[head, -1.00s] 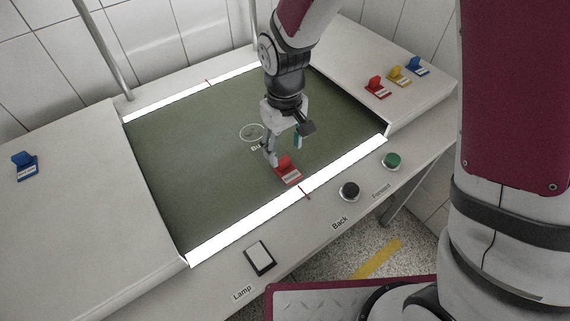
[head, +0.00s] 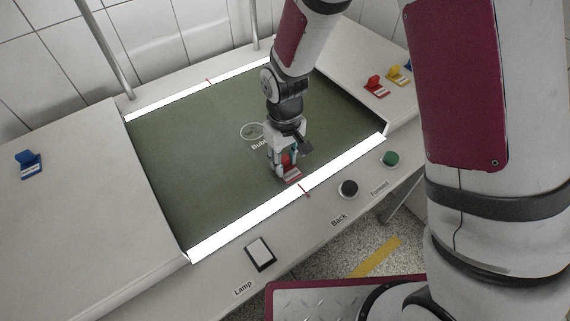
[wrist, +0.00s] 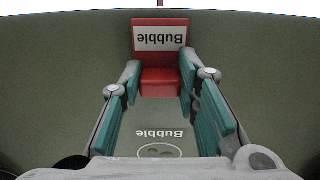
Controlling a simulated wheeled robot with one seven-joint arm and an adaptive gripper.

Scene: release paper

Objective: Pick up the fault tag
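The red fault tag (head: 292,176) lies on the green surface near its front white strip. In the wrist view the tag (wrist: 160,80) shows a white label reading "Bubble", upside down, and a raised red block. My gripper (head: 284,162) is down at the tag. In the wrist view its two teal-padded fingers (wrist: 160,92) stand apart, one on each side of the red block. The pads look very close to the block; I cannot tell whether they touch it. The fingers partly hide the tag in the head view.
A printed circle (head: 252,131) marked "Bubble" lies behind the gripper. Red (head: 376,86) and yellow (head: 396,75) tags and a partly hidden blue one sit on the right shelf. Another blue tag (head: 28,161) is at left. Black (head: 348,189) and green (head: 389,159) buttons and a lamp switch (head: 260,254) line the front.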

